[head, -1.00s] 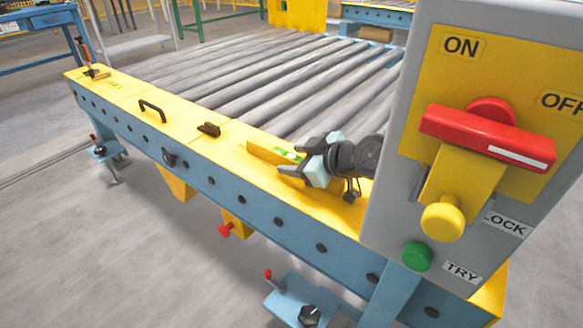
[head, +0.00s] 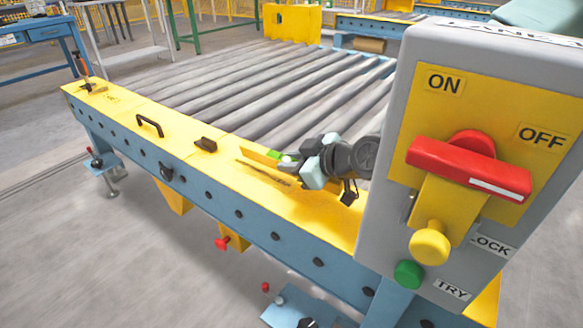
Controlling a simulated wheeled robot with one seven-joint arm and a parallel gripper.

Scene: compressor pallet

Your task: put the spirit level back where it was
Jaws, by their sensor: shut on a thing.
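The spirit level is a yellow bar with a bright green vial (head: 288,158). It is at the inner edge of the conveyor's yellow side rail (head: 185,128), by the rollers. My gripper (head: 298,166) is shut on the spirit level, and its dark fingers and pale blue pads hide part of it. The bar's yellow blends with the rail, so its ends are hard to make out. A thin dark streak (head: 263,173) shows on the rail just in front of it. I cannot tell whether the level touches the rail.
A grey switch box (head: 377,190) with a red handle (head: 470,168) stands close at the right and hides part of my arm. A black clamp-like piece (head: 205,145) and a black handle (head: 150,125) sit on the rail to the left. Grey rollers (head: 265,85) lie behind.

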